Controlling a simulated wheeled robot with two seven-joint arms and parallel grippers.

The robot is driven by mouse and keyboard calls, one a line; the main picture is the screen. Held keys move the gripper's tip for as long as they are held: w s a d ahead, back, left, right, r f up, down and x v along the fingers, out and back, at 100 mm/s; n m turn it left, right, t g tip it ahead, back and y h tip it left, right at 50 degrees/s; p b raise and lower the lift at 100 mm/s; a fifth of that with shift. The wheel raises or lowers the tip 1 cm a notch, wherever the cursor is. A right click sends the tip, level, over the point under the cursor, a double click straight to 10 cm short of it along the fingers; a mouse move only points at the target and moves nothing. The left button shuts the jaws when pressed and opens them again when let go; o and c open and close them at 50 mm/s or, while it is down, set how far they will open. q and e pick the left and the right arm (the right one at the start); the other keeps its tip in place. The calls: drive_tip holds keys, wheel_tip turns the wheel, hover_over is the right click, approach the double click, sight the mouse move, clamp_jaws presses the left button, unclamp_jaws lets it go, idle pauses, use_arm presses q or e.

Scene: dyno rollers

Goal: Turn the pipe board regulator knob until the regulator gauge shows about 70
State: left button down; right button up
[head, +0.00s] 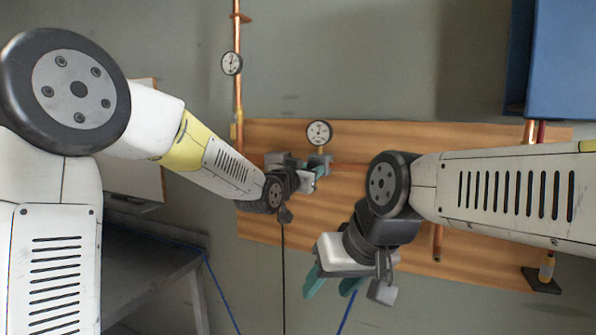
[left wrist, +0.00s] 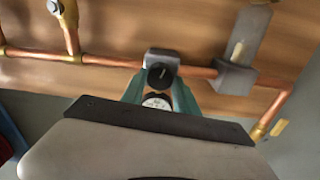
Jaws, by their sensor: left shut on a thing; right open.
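The wooden pipe board (head: 345,222) is on the wall, with copper pipes on it. The regulator gauge (head: 319,132) is a round white dial above my left gripper (head: 317,170); its needle is too small to read. In the left wrist view, the teal fingers close on the dark regulator knob (left wrist: 160,76) from both sides. A white dial (left wrist: 157,101) shows partly between the fingers, cut off by my gripper body. In the head view the knob is hidden by my gripper. My right gripper (head: 332,284) is open and empty, low in front of the board.
A second gauge (head: 231,63) sits on the vertical copper pipe at left. A blue box (head: 562,60) is at upper right. A grey table (head: 150,270) stands at lower left. Blue and black cables hang below the board.

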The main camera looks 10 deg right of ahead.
use_arm(q)
drive_tip(key=shift+n, duration=3.9)
drive_tip(key=c, duration=0.9)
unclamp_jaws()
drive_tip(key=v, duration=0.7)
drive_tip(key=shift+s+a+f, duration=0.15)
drive_tip(key=shift+s+a, duration=0.05)
drive_tip(key=shift+s, duration=0.15)
drive_tip(key=shift+a, duration=0.1)
